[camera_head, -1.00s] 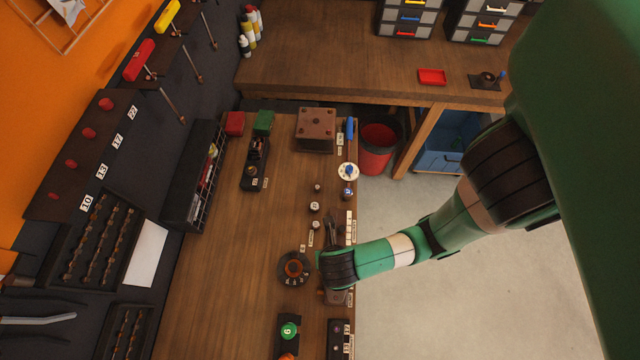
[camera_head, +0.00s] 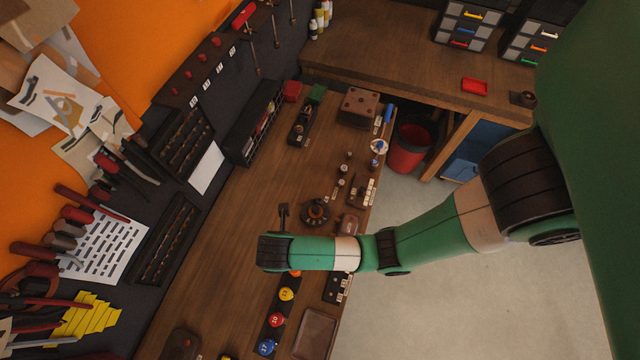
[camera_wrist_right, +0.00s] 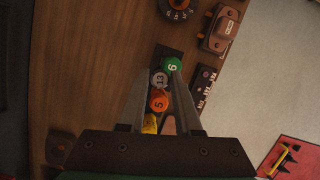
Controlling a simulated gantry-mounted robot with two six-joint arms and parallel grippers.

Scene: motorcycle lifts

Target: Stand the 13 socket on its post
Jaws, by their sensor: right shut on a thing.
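The 13 socket (camera_wrist_right: 160,80) is a small grey piece with "13" on its top. In the right wrist view it sits between the fingertips of my right gripper (camera_wrist_right: 163,76), which is shut on it. It appears over a dark strip, between a green cap (camera_wrist_right: 173,65) and an orange cap (camera_wrist_right: 158,101); its height above the strip cannot be told. A dark block with small white number labels (camera_wrist_right: 205,86) lies to the right; it also shows in the head view (camera_head: 337,287). In the head view my right wrist hides the fingertips and the socket. My left gripper is not in view.
The strip continues with yellow (camera_head: 286,294), red (camera_head: 277,319) and blue (camera_head: 266,347) caps. A round dark holder (camera_head: 315,211) stands beyond my right wrist. A brown tray (camera_head: 316,333) lies near the bench edge. Bare wood lies left of the strip.

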